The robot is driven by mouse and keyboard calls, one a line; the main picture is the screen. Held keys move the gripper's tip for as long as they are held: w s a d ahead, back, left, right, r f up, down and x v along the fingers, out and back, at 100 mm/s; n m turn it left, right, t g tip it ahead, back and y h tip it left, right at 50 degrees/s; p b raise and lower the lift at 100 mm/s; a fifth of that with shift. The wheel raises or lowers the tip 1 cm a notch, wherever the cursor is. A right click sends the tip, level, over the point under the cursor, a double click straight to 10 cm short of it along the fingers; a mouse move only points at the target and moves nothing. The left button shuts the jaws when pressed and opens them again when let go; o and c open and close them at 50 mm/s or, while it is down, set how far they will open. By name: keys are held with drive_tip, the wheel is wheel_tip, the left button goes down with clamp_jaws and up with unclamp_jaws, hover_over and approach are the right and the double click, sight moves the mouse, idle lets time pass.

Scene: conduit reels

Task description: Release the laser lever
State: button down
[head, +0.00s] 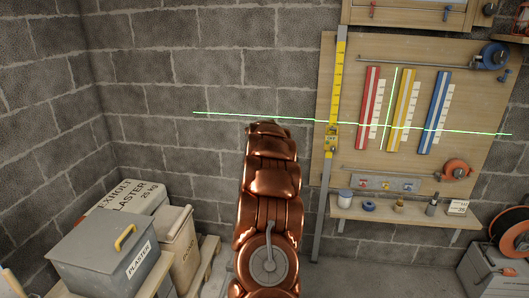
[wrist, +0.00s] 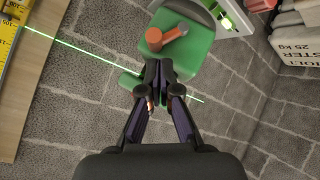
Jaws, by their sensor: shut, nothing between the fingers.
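A green laser device (wrist: 203,52) is in the upper middle of the wrist view, with an orange-red lever (wrist: 172,34) on its face. My gripper (wrist: 166,70) is shut and empty, its dark fingertips just below the lever in the picture and overlapping the green body. I cannot tell whether the tips touch the device. The fingers hide part of its lower side. In the head view my copper arm hides the device and the gripper. Bright green laser lines (head: 225,114) cross the block wall and the tool board, one near level and one near upright.
A wooden board (head: 468,100) with red, yellow and blue rulers hangs at right, beside a tall yellow scale (head: 340,85). A small shelf (head: 395,213) holds jars below. A grey bin (head: 100,255) and plaster bags (head: 132,197) stand at lower left. The left wall is bare.

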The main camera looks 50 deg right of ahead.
drive_tip(key=shift+r, duration=0.65)
drive_tip(key=s+a+r+b, duration=0.1)
drive_tip(key=s+a+r, duration=0.1)
drive_tip(key=r, duration=0.3)
drive_tip(key=s+a+r+b, duration=0.1)
drive_tip(key=s+a+r, duration=0.2)
drive_tip(key=r, duration=0.2)
drive_tip(key=shift+s+r, duration=0.3)
drive_tip(key=shift+s, duration=0.1)
idle(0.6)
